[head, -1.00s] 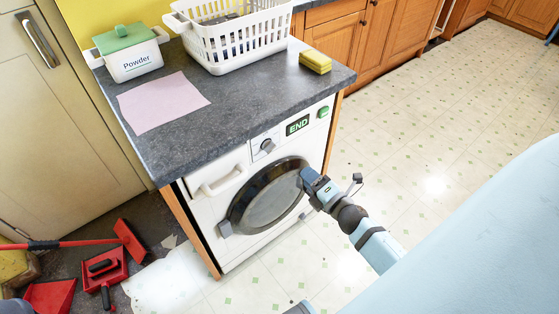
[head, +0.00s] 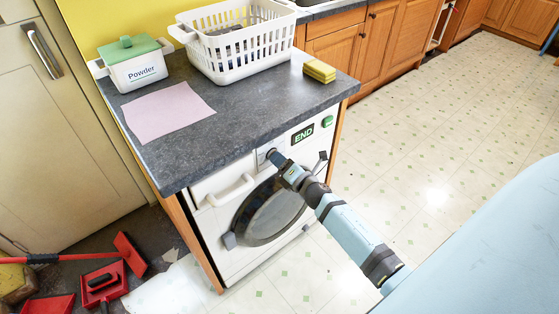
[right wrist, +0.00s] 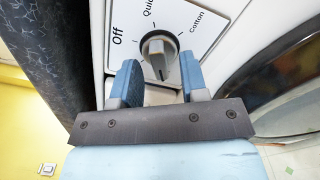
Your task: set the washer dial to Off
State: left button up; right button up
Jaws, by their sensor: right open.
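The washer (head: 232,262) is white, with a dark round door and a lit END display (head: 303,134). Its grey dial (right wrist: 158,48) shows in the right wrist view, with Off to its left, a partly cut-off Quick label above and Cotton to its right. The dial's raised grip points down in that view; I cannot tell which setting is selected. My right gripper (right wrist: 160,82) is open, its two blue fingers just short of the dial and on either side of it. My left gripper is out of view.
The grey worktop (head: 235,120) overhangs just above the dial. On it are a white basket (head: 240,60), a powder tub (head: 140,72), a pink cloth (head: 168,110) and a yellow sponge (head: 319,71). Red cleaning tools (head: 102,283) lie at lower left. The floor at right is clear.

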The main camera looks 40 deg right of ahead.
jog(key=shift+w, duration=0.3)
grip_shut()
